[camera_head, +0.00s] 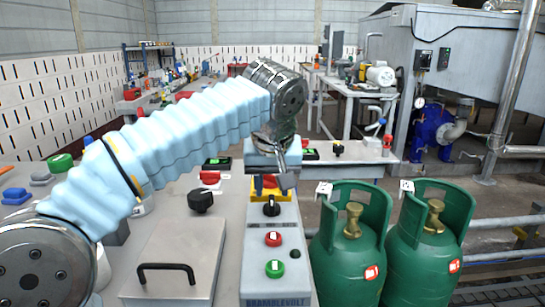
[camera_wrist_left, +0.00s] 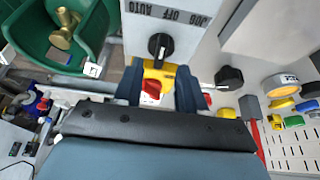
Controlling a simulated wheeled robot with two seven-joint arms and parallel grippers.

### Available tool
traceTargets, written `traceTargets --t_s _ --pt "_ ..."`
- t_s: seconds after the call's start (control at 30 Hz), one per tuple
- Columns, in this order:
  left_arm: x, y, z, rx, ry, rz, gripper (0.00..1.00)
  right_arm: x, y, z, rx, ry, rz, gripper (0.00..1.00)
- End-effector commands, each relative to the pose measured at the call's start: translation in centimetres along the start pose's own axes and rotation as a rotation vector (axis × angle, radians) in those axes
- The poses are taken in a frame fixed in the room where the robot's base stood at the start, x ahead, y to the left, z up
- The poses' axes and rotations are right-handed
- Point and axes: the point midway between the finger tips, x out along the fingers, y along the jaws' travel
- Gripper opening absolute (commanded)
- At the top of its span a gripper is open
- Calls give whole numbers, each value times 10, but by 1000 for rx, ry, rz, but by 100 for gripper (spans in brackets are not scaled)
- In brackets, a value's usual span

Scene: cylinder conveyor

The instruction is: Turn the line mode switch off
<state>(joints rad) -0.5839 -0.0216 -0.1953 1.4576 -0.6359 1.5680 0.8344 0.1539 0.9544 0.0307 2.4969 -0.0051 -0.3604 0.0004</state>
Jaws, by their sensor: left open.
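The line mode switch appears to be the black selector knob (camera_head: 271,206) with a white mark, on the grey control box. In the left wrist view the black knob (camera_wrist_left: 159,46) is beside upside-down lettering reading JOG, OFF and AUTO; I cannot tell which word it points to. My left gripper (camera_head: 272,178) is open and points down over the box's far end, beyond the knob. In the left wrist view its dark fingers (camera_wrist_left: 158,90) appear on either side of a red handle (camera_wrist_left: 152,88) on a yellow base; whether they touch it is unclear. My right gripper is not in view.
A red button (camera_head: 273,239) and a green button (camera_head: 275,269) are on the box's near part. A metal cover with a black handle (camera_head: 167,267) and another black knob (camera_head: 200,201) are to the left. Two green gas cylinders (camera_head: 349,257) stand close on the right.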

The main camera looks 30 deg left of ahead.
Motion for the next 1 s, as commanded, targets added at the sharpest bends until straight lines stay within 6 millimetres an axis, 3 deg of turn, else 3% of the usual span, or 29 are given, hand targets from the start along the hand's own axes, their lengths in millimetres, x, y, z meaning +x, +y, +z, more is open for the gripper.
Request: traceTargets --t_s 0.2,0.4,0.6,1.0 --pt "-57 1 -1 0 3 3 40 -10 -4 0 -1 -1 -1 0" --pt "-88 1 0 1 2 1 40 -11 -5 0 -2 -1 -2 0" --pt "-98 0 0 2 0 1 40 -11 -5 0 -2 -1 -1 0" --pt "-98 0 0 1 0 1 40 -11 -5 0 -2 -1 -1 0"
